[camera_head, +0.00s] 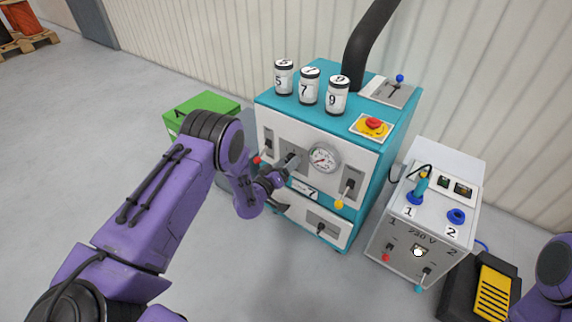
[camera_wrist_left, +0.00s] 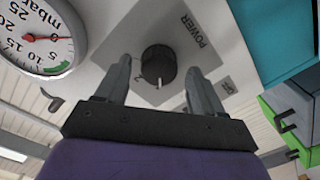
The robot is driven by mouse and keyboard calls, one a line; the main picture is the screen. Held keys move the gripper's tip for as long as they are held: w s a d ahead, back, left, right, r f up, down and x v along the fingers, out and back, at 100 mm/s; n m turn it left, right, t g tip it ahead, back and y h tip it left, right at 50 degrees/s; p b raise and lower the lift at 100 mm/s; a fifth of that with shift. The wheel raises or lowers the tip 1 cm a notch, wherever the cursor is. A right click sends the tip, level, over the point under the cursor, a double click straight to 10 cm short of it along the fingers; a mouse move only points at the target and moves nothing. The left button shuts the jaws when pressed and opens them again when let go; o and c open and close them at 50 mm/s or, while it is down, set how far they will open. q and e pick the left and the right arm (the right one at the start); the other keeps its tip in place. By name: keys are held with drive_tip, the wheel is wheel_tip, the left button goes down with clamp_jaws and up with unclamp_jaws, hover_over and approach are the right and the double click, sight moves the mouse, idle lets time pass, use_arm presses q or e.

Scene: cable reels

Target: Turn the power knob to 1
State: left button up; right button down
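The black power knob (camera_wrist_left: 159,66) sits on a grey plate marked POWER on the white front panel of the teal machine (camera_head: 393,150). A white mark on the knob points toward the gripper's base in the left wrist view. My left gripper (camera_wrist_left: 157,82) is open, with one finger on each side of the knob and visible gaps between.
A pressure gauge (camera_head: 323,158) is right of my left gripper, with a yellow-tipped lever (camera_head: 345,190) beyond. Three numbered jars and a red emergency button (camera_head: 374,124) are on top. A 230 V box (camera_head: 425,215) stands right; a green box (camera_head: 205,108) stands left.

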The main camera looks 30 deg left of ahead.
use_arm(q)
drive_tip(key=s+a+p, duration=0.1)
drive_tip(key=s, duration=0.9)
drive_tip(key=shift+s+a+r+p, duration=0.2)
drive_tip(key=shift+s+a+p, duration=0.05)
drive_tip(key=shift+p, duration=0.15)
drive_tip(key=s+a+f+g+y, duration=0.2)
drive_tip(key=s+f+g+y, duration=0.2)
drive_tip(key=s+f+g, duration=0.65)
drive_tip(key=s+d+f+g+y, duration=0.1)
drive_tip(key=s+g, duration=0.1)
drive_tip(key=s, duration=0.9)
drive_tip(key=s+d+f+g+y, duration=0.1)
drive_tip(key=s+d+g, duration=0.1)
drive_tip(key=s, duration=0.9)
wheel_tip(320, 180, up, 19)
drive_tip(key=p, duration=1.9)
drive_tip(key=shift+w+a+n, duration=0.2)
drive_tip(key=shift+w+n, duration=0.05)
drive_tip(key=shift+n, duration=0.15)
